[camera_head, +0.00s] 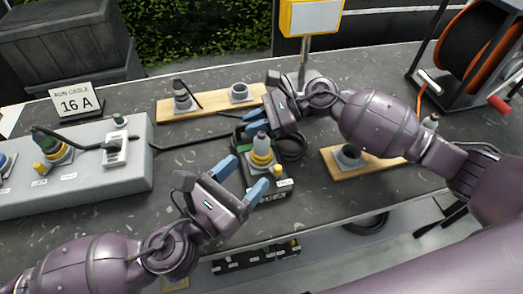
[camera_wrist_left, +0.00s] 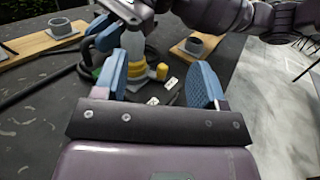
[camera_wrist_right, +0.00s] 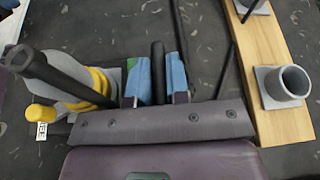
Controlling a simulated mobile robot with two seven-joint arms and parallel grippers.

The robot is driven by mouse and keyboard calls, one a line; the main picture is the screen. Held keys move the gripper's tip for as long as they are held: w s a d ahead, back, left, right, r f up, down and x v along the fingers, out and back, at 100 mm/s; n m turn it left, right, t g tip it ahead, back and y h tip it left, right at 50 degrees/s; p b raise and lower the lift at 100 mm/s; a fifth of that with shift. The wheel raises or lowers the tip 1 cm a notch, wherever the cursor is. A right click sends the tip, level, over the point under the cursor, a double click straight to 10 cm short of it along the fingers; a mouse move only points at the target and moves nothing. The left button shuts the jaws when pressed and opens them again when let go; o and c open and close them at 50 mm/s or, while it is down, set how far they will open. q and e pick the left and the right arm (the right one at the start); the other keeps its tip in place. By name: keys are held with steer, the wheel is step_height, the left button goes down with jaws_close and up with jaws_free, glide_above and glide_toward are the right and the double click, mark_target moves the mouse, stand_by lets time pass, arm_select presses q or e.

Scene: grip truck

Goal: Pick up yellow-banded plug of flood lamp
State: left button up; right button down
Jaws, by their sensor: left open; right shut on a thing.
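A grey plug with yellow bands (camera_head: 262,152) stands upright in a dark unit with small labels (camera_head: 272,194) at mid-table. It shows in the left wrist view (camera_wrist_left: 137,72) and at the left in the right wrist view (camera_wrist_right: 98,85). My left gripper (camera_head: 240,178) is open, its blue fingers just in front of the plug, apart; contact cannot be told. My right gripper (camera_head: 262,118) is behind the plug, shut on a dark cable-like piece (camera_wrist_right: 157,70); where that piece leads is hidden. The yellow flood lamp (camera_head: 312,17) stands on a post at the back.
A grey socket box (camera_head: 75,165) with another yellow-banded connector (camera_head: 52,150) is at left. Wooden boards with grey sockets lie behind (camera_head: 210,104) and right (camera_head: 345,172). A cable reel (camera_head: 470,50) stands back right.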

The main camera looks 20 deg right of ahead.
mark_target(258, 148)
arm_select(q)
steer(key=a+f+n+y, duration=0.1)
steer(key=a+n+t+y, duration=0.1)
steer(key=shift+a+f+t+y, duration=0.3)
steer(key=shift+f, duration=0.1)
steer(key=shift+x, duration=5.9)
steer(key=shift+w+f, duration=0.1)
steer(key=shift+f, duration=0.05)
steer(key=c, duration=1.1)
steer(key=shift+o, duration=0.2)
step_height(258, 148, up, 10)
steer(key=shift+r, duration=0.1)
arm_select(e)
steer(key=c, duration=1)
jaws_free()
